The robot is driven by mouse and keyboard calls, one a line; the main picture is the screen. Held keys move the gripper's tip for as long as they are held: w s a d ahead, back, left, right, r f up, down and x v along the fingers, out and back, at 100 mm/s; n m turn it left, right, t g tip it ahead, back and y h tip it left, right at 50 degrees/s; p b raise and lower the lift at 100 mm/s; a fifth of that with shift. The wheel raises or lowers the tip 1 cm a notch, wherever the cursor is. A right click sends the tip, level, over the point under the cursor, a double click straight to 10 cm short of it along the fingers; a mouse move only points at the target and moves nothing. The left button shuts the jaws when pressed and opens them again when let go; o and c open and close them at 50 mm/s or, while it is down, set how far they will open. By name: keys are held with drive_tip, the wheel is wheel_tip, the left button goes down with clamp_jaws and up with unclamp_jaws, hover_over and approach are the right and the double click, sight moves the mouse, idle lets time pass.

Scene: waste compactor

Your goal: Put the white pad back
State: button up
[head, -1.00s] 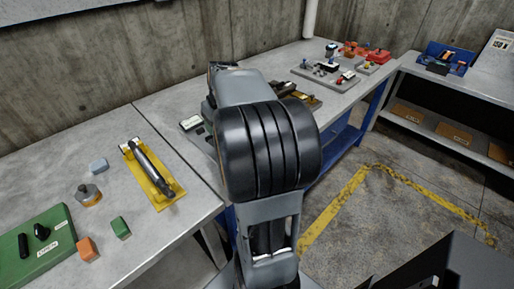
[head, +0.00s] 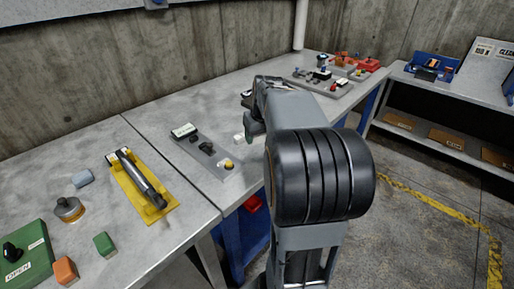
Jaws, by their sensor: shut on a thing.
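A small white pad (head: 239,138) shows at the tip of my gripper (head: 248,136), over the right part of a grey tray. My gripper is seen from behind and the side, mostly covered by my own arm, and is shut on the pad. The grey tray (head: 216,168) lies on the bench, with a white label at its far left end, dark pieces along it and a white-and-yellow piece near its front end. Whether the pad touches the tray or hangs above it, I cannot tell.
To the left, a yellow holder (head: 128,180) carries a grey cylinder. A tool board (head: 318,84) stands farther back.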

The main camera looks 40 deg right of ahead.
hover_over(255, 152)
drive_tip(key=f, duration=0.4)
drive_tip(key=s+f, duration=0.1)
drive_tip(key=f, duration=0.1)
drive_tip(key=shift+s+b+x, duration=0.15)
drive_tip(key=shift+b+x, duration=0.05)
drive_tip(key=shift+x, duration=0.6)
drive_tip(key=shift+s+b+x, duration=0.15)
drive_tip(key=shift+x, duration=0.65)
drive_tip(key=shift+a+f, duration=0.1)
drive_tip(key=shift+f, duration=0.1)
drive_tip(key=shift+f, duration=0.1)
drive_tip(key=o, duration=1)
